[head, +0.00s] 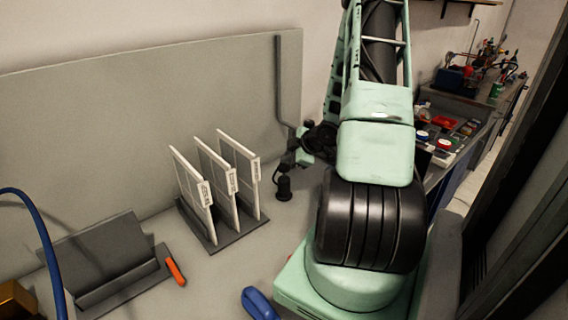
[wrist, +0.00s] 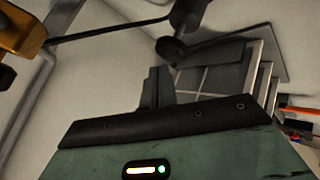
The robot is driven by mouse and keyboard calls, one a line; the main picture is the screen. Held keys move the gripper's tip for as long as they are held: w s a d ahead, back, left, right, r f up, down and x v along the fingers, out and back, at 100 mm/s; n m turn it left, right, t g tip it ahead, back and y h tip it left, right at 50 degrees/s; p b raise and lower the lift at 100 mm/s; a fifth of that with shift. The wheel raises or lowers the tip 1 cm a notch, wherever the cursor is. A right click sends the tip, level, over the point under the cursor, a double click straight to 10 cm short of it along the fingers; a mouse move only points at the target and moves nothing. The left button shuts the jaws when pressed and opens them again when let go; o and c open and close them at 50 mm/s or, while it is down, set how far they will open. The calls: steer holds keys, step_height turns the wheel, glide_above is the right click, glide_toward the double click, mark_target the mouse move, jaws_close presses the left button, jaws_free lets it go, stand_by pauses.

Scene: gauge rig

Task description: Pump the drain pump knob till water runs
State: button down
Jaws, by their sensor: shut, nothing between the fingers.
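A small black knob-like part (head: 284,188) stands on the bench to the right of the card rack in the head view. I take it for the pump knob, but no label shows. A black rounded part (wrist: 172,48), likely the same one, is at the top of the wrist view, beyond the fingertips. My gripper (wrist: 156,86) is shut with nothing between its dark fingers. In the wrist view a gap shows between fingers and knob, though contact in depth is hard to judge. In the head view my arm partly hides the gripper. No running water is visible.
A rack with three white panels (head: 222,180) stands left of the knob. A dark pipe (head: 281,85) runs down the grey backboard (head: 130,110). An orange-handled item (head: 175,271) and a grey tray (head: 105,255) lie left. A blue object (head: 260,303) is at the front.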

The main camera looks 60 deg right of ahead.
mark_target(287, 167)
steer(key=shift+r, duration=0.1)
step_height(287, 167, up, 5)
steer(key=p, duration=0.4)
steer(key=shift+p, duration=0.35)
steer(key=shift+w, duration=0.1)
stand_by(0.4)
